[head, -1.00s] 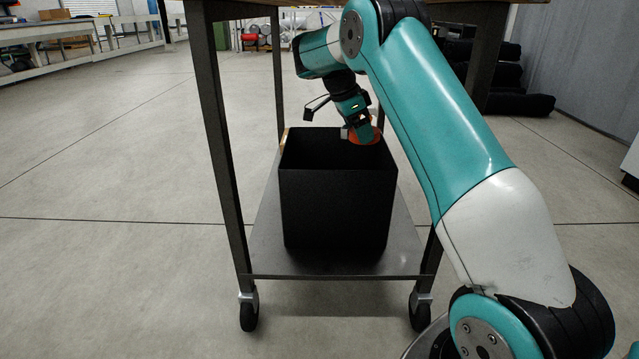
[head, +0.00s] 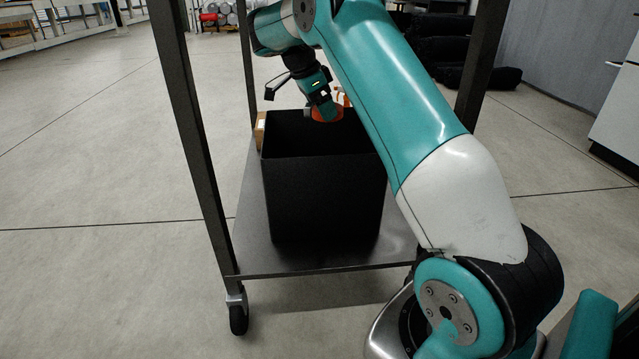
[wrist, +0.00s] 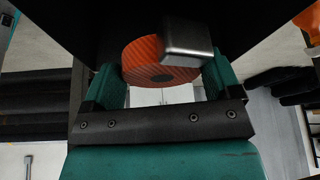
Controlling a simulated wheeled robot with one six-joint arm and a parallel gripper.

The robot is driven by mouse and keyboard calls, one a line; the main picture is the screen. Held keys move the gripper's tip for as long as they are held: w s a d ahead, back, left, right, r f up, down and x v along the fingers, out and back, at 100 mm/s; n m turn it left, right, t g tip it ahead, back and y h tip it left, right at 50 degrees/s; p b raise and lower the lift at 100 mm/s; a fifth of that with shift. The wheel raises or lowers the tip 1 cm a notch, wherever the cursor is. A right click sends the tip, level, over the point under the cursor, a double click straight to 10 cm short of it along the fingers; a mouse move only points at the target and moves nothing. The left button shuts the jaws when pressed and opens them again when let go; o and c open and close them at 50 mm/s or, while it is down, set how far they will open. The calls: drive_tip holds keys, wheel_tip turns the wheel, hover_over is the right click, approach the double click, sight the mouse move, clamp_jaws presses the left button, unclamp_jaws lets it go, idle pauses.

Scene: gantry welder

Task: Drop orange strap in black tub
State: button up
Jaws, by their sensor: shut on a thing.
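The orange strap (head: 326,115) is a coiled roll with ridged sides and a metal buckle. My gripper (head: 322,105) is shut on it, pointing down at the far rim of the black tub. In the wrist view the strap (wrist: 146,62) sits between the two teal fingers, with the buckle (wrist: 187,40) at its upper right. The black tub (head: 325,200) is a deep open box standing upright on the cart's lower shelf. Its floor is hidden from the head view. I cannot tell exactly how high the strap is above the rim.
The metal lower shelf (head: 300,262) has dark upright legs (head: 188,130) around the tub. A cardboard box (head: 261,130) sits behind the tub's left side. Dark rolls (head: 440,50) lie at the back right. The floor to the left is clear.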

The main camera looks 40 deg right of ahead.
sight(321, 121)
wheel_tip(321, 121, down, 4)
drive_tip(key=b, duration=0.4)
drive_tip(key=shift+f, duration=0.25)
drive_tip(key=o, duration=0.9)
drive_tip(key=shift+r, duration=0.1)
drive_tip(key=p+v, duration=0.7)
drive_tip(key=shift+a+r, duration=0.15)
drive_tip(key=shift+r, duration=0.1)
drive_tip(key=shift+f, duration=0.1)
